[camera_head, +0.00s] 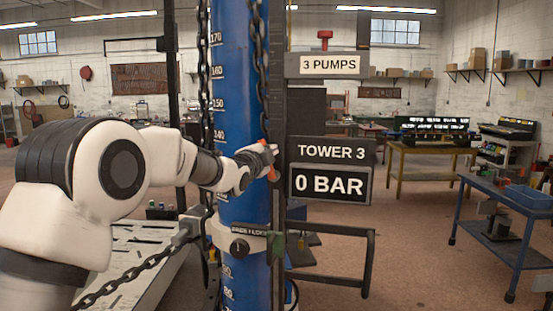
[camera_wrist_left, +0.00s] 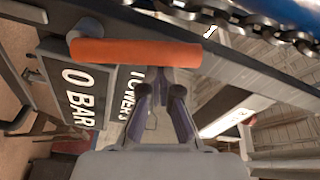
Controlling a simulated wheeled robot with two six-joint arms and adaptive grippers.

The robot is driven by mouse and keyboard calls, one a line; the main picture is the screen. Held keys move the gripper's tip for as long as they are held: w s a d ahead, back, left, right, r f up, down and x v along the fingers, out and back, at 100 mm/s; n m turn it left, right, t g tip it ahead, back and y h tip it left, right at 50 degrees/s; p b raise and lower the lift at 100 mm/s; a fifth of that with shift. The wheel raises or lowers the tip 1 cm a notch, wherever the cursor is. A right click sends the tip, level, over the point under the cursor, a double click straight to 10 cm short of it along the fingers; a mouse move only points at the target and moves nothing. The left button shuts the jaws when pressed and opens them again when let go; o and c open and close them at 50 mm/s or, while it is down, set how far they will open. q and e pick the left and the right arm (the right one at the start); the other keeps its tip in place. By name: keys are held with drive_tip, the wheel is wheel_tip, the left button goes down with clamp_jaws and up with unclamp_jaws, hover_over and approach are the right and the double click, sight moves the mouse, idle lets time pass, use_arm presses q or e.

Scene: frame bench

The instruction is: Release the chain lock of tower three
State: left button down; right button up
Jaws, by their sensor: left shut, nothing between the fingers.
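In the head view my left gripper (camera_head: 266,157) is beside the column near an orange piece (camera_head: 272,174). The left wrist view shows an orange bar (camera_wrist_left: 135,53) just past my left gripper (camera_wrist_left: 160,88). The fingers are shut and empty; whether they touch the bar is unclear. My right gripper is not in view.
A clamp collar (camera_head: 240,247) surrounds the lower column, and a black frame handle (camera_head: 370,262) juts right. The floor (camera_head: 420,250) between is clear.

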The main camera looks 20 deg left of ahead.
use_arm(q)
drive_tip(key=a+n+b, duration=0.1)
drive_tip(key=n, duration=0.1)
drive_tip(key=a+f+n+b, duration=0.1)
drive_tip(key=a+n, duration=0.1)
drive_tip(key=a+f+n+b, duration=0.1)
drive_tip(key=a+n+b, duration=0.1)
drive_tip(key=shift+s+n+t+y, duration=0.15)
drive_tip(key=shift+n+t+y, duration=0.15)
drive_tip(key=shift+n+y, duration=0.1)
idle(0.4)
